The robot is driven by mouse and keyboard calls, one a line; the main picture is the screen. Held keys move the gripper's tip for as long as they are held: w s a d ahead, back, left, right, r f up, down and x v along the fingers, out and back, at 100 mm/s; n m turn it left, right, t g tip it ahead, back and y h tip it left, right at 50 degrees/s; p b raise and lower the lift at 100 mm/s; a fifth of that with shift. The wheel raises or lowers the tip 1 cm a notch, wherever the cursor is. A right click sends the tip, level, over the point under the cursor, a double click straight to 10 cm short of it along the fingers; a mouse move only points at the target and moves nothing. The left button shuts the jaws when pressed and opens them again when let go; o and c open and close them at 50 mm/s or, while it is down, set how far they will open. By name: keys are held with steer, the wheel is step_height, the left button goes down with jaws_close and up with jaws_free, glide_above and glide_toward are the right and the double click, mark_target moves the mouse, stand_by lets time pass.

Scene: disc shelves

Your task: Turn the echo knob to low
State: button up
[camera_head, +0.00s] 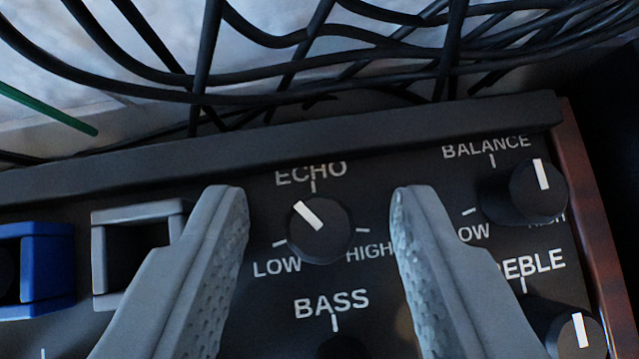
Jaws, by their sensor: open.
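The echo knob (320,232) is a round black knob with a white pointer line, in the middle of the view under the label ECHO. Its pointer tilts to the upper left, between the top tick and the LOW tick. LOW is printed at its lower left and HIGH at its lower right. My gripper (318,215) is open, with one grey finger to the left of the knob and one to the right. There are visible gaps between both fingers and the knob, and nothing is held.
The balance knob (540,190) is at the right, with the treble knob (578,335) below it. The bass knob (340,346) is partly cut off at the bottom. A grey square frame (137,215) and a blue one (62,270) are at the left. Black cables (300,60) hang behind the panel.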

steer(key=shift+w+f, duration=0.1)
steer(key=shift+c, duration=0.3)
jaws_close()
steer(key=shift+d+n+g+y, duration=0.15)
steer(key=shift+n+g+y, duration=0.15)
steer(key=shift+n+y, duration=0.9)
steer(key=shift+n, duration=0.4)
steer(key=shift+o, duration=0.3)
jaws_free()
